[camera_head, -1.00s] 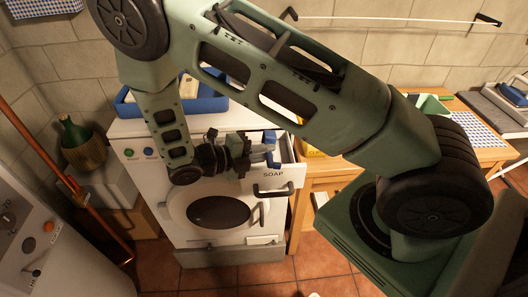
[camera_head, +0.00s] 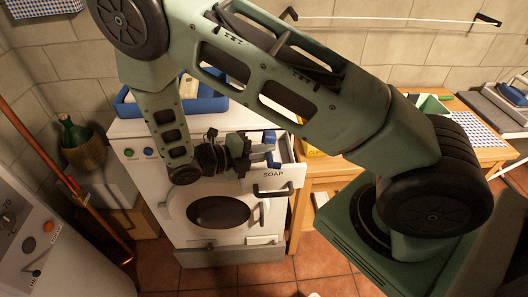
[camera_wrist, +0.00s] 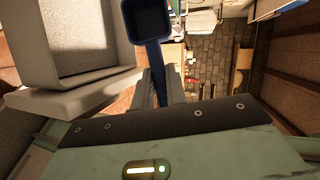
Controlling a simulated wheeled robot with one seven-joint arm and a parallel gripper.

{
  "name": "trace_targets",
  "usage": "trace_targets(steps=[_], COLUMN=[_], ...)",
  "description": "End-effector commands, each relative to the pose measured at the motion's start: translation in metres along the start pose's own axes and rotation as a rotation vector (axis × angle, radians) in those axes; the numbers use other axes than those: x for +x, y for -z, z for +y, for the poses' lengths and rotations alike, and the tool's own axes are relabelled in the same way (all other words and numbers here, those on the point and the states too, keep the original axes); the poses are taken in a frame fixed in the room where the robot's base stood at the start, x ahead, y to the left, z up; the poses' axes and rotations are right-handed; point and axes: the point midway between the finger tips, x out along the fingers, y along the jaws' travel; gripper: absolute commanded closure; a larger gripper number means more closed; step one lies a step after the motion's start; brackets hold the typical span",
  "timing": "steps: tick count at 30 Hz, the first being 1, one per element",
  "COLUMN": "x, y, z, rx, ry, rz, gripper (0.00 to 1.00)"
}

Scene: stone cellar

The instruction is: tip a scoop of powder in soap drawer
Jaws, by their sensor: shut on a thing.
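The washing machine (camera_head: 222,243) is white, with a round dark door. Its soap drawer (camera_head: 285,180), marked SOAP, is pulled out at the upper right. My gripper (camera_head: 250,158) is in front of the machine at drawer height, shut on the handle of a blue scoop (camera_head: 271,148). In the wrist view the scoop (camera_wrist: 148,22) juts beyond my gripper (camera_wrist: 163,88), and its hollow looks dark blue with no powder visible. The open drawer (camera_wrist: 75,102) is left of the scoop there, with a speckled grey inside; I cannot tell whether that is powder.
A blue tray (camera_head: 215,101) with pale blocks sits on the machine, partly behind my arm. A wooden table (camera_head: 488,152) stands to the right. A green bottle in wicker (camera_head: 84,150) and a copper pipe (camera_head: 70,183) are at left. Tiled floor shows in front.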

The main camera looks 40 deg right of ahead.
Motion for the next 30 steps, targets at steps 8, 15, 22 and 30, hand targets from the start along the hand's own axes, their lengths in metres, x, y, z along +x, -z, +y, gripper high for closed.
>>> trace_targets(steps=[8,15,22,30], x=[-0.007,-0.013,-0.013,-0.013], y=[0.002,0.004,0.004,0.004], z=[-0.028,-0.05,-0.048,-0.048], rx=[0.0,0.0,0.0,0.0], ry=[0.0,0.0,0.0,0.0], rz=[0.001,0.001,0.0,0.0], gripper=[1.0,1.0,1.0,1.0])
